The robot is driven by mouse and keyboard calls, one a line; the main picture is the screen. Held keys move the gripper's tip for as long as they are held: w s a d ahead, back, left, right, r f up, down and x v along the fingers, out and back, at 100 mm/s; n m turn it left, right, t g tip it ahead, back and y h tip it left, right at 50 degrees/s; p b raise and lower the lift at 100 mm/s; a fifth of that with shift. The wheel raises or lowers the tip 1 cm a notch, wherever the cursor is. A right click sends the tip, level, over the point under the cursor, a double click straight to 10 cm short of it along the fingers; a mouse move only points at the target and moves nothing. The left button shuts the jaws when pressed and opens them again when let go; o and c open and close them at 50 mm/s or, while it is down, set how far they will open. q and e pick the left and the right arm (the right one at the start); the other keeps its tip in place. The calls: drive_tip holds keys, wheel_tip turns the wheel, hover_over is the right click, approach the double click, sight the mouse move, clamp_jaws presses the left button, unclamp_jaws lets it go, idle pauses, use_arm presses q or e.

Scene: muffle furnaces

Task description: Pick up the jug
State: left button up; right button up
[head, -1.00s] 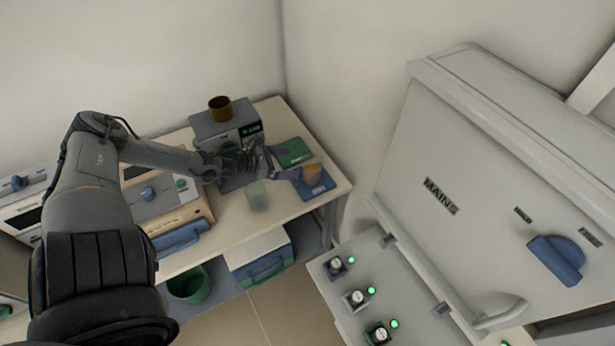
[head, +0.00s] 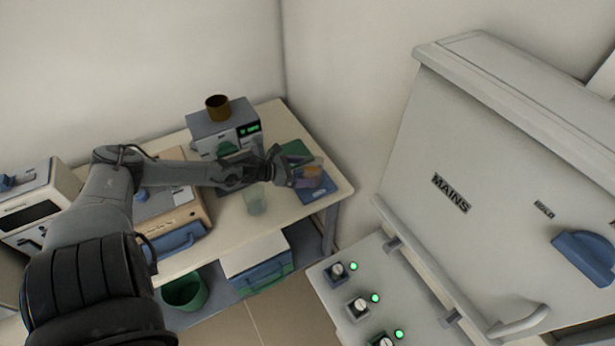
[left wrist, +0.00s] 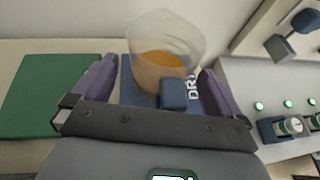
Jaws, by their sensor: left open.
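The jug (left wrist: 165,45) is a clear vessel with orange contents and a blue handle block on its near side. It stands on a blue mat (left wrist: 128,90) with white lettering, partly hidden. In the head view the jug (head: 314,171) is at the right end of the bench, partly covered by my gripper. My left gripper (head: 306,173) is open, with its purple fingers at the jug. In the left wrist view one finger of my left gripper (left wrist: 158,66) is on each side of the jug, with gaps visible. My right gripper is not in view.
A clear greenish beaker (head: 256,203) stands on the bench just below my left wrist. A grey instrument (head: 205,127) with a brown cup (head: 218,107) on top stands behind. A green mat (left wrist: 45,95) lies beside the blue one. A large MAINS cabinet (head: 480,180) fills the right.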

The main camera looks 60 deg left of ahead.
use_arm(q)
drive_tip(key=shift+x, duration=0.8)
drive_tip(key=shift+c, duration=0.3)
drive_tip(key=c, duration=1.4)
